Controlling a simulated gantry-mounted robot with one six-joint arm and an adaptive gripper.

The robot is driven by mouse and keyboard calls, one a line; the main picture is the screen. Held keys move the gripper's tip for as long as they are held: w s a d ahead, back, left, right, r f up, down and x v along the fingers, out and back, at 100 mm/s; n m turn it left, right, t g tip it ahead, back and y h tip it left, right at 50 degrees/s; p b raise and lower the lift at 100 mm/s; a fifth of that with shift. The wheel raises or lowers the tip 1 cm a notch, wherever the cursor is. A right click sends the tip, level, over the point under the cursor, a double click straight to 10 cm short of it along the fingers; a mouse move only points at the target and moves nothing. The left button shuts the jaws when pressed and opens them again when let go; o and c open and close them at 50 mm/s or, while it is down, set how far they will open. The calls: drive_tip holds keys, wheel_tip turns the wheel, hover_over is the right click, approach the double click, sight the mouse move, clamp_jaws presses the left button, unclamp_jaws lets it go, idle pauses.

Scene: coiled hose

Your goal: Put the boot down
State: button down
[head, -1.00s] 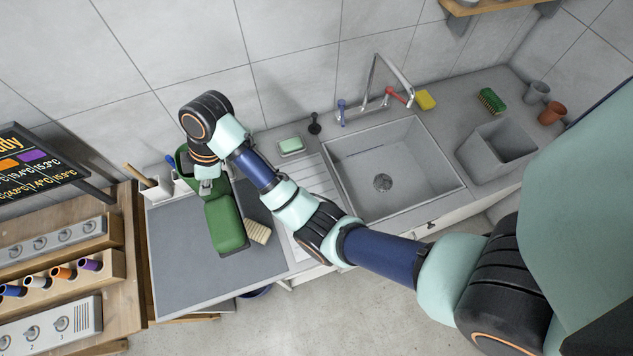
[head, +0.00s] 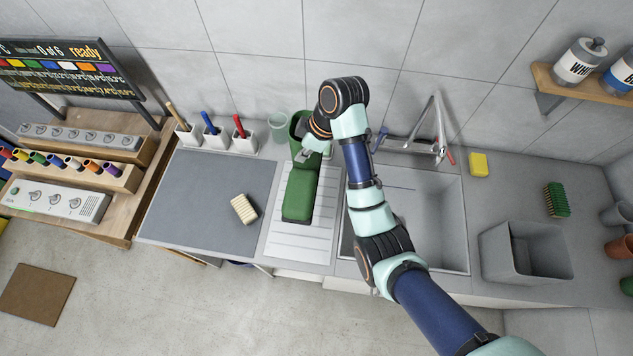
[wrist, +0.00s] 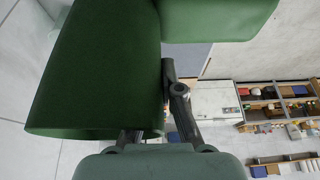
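A green boot (head: 298,196) is over the white ribbed draining board (head: 283,245), its foot pointing toward the counter's front edge and its shaft at the back near the wall. My gripper (head: 303,156) is shut on the boot's shaft wall. In the wrist view the boot (wrist: 95,70) fills the upper left, and one dark finger (wrist: 172,90) of my gripper lies along its right side; the other finger is mostly hidden behind the boot. I cannot tell whether the sole touches the draining board.
A cream scrubbing brush (head: 244,209) lies on the grey mat (head: 200,200) left of the boot. White holders (head: 217,141) and a pale green cup (head: 279,122) stand behind. The sink (head: 440,225) is to the right, with a tall tap (head: 438,120). A grey bin (head: 525,255) stands further right.

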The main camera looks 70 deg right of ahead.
wheel_tip(320, 180, down, 20)
drive_tip(key=b, duration=0.4)
drive_tip(key=shift+w, duration=0.15)
drive_tip(key=shift+b, duration=0.3)
drive_tip(key=c, duration=1.8)
unclamp_jaws()
drive_tip(key=shift+f, duration=0.15)
drive_tip(key=o, duration=0.5)
